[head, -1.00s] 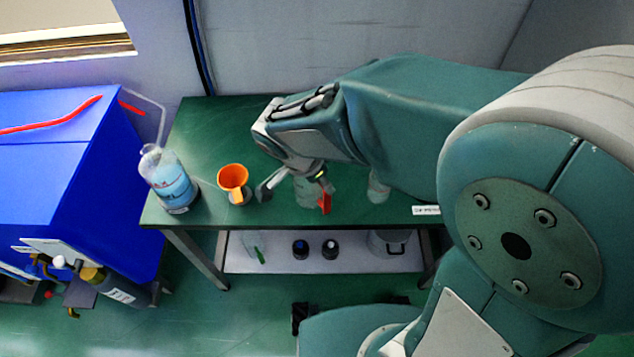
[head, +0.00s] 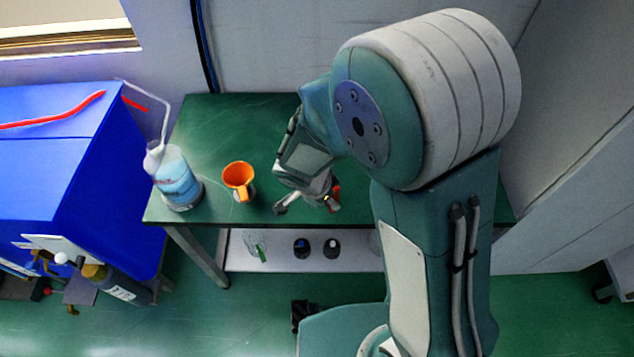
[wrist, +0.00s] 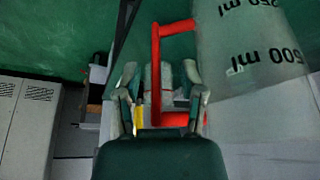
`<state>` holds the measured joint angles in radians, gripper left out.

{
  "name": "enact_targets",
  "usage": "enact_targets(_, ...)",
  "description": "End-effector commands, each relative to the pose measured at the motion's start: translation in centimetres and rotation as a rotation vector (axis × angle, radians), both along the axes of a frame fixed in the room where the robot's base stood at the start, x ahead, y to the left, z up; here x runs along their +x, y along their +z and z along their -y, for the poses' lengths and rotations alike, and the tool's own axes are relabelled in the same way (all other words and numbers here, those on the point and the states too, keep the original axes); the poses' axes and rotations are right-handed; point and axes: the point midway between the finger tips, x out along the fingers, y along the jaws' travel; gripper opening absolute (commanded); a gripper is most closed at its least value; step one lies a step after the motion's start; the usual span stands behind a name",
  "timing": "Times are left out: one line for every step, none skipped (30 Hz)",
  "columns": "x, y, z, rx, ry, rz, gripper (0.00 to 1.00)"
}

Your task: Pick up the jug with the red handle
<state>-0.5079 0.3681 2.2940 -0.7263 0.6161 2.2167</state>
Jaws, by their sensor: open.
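The jug (wrist: 250,60) is clear, with dark volume marks. It fills the upper right of the wrist view, and its markings read upside down. Its red handle (wrist: 156,75) runs down between the two fingers of my open gripper (wrist: 160,95). The fingers are apart, one to each side of the handle's upright bar; I cannot tell if either touches it. In the head view, my gripper (head: 308,204) is at the table's front edge, a bit of red handle (head: 335,192) shows beside it, and the jug's body is mostly hidden.
An orange jug (head: 238,178) stands on the green table (head: 235,120) left of my gripper. A bottle of blue liquid (head: 175,180) stands farther left. A lower shelf (head: 285,263) holds two dark round items. The table's back left is clear.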

Motion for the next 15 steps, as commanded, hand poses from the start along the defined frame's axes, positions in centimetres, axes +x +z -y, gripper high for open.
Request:
enact_targets(0.04,-0.5,0.31,-0.001,-0.002,-0.003,0.51)
enact_targets(0.08,-0.66,0.39,0.0,-0.002,-0.003,0.51)
enact_targets(0.13,-0.78,0.43,0.001,-0.002,-0.001,0.51)
enact_targets(0.15,-0.81,0.49,0.002,-0.002,0.0,0.51)
enact_targets(0.15,-0.81,0.55,0.003,-0.001,0.0,0.51)
enact_targets(0.14,-0.79,0.61,0.004,-0.001,0.001,0.51)
enact_targets(0.14,-0.77,0.65,0.005,-0.001,0.0,0.51)
enact_targets(0.13,-0.77,0.67,0.005,-0.001,0.0,0.51)
enact_targets(0.13,-0.76,0.69,0.005,-0.001,0.0,0.51)
enact_targets(0.13,-0.77,0.67,0.005,-0.001,0.0,0.42)
enact_targets(0.13,-0.76,0.65,0.004,-0.001,0.0,0.29)
enact_targets(0.14,-0.77,0.6,0.003,-0.001,0.0,0.11)
enact_targets(0.13,-0.77,0.55,0.003,-0.001,0.0,0.0)
enact_targets(0.14,-0.77,0.5,0.003,-0.001,0.001,0.0)
enact_targets(0.15,-0.79,0.43,0.002,-0.002,0.0,0.0)
